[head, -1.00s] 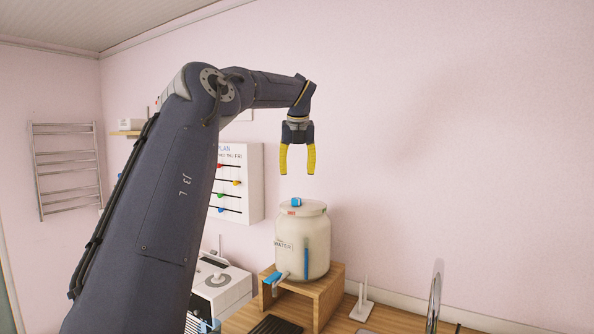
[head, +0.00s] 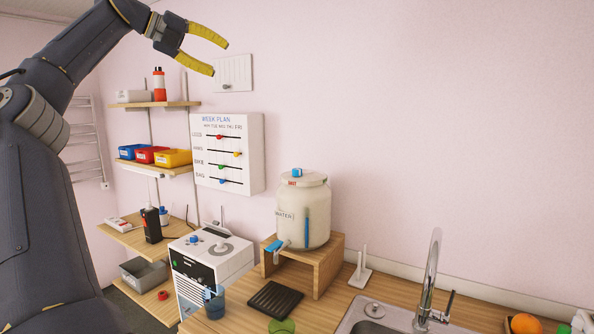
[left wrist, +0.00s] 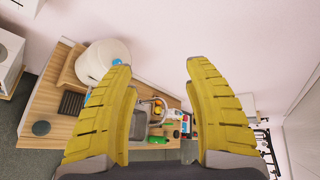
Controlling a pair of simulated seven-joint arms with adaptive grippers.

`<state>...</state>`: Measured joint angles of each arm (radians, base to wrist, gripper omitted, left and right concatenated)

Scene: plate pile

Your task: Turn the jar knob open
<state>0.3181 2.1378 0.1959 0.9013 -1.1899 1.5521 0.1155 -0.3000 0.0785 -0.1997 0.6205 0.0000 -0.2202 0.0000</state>
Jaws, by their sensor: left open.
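A cream jar labelled WATER (head: 319,222) stands on a wooden stand (head: 327,265) on the counter. A blue knob (head: 297,172) sits on top of its lid, and a tap with a blue lever (head: 275,251) sticks out low at its front. My left gripper (head: 220,60) is open and empty, up and to the left of the jar, well clear of it. In the left wrist view the jar (left wrist: 100,58) lies beyond the left finger, which partly covers it. My left gripper's yellow fingers (left wrist: 157,66) are spread wide there. My right gripper is not in view.
A white machine (head: 212,255) with a blue cup stands left of the jar. The week plan board (head: 228,150) and shelves with coloured bins (head: 152,156) are on the wall side. A dark tray (head: 275,299) lies before the stand; a sink with tap (head: 430,275) is right.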

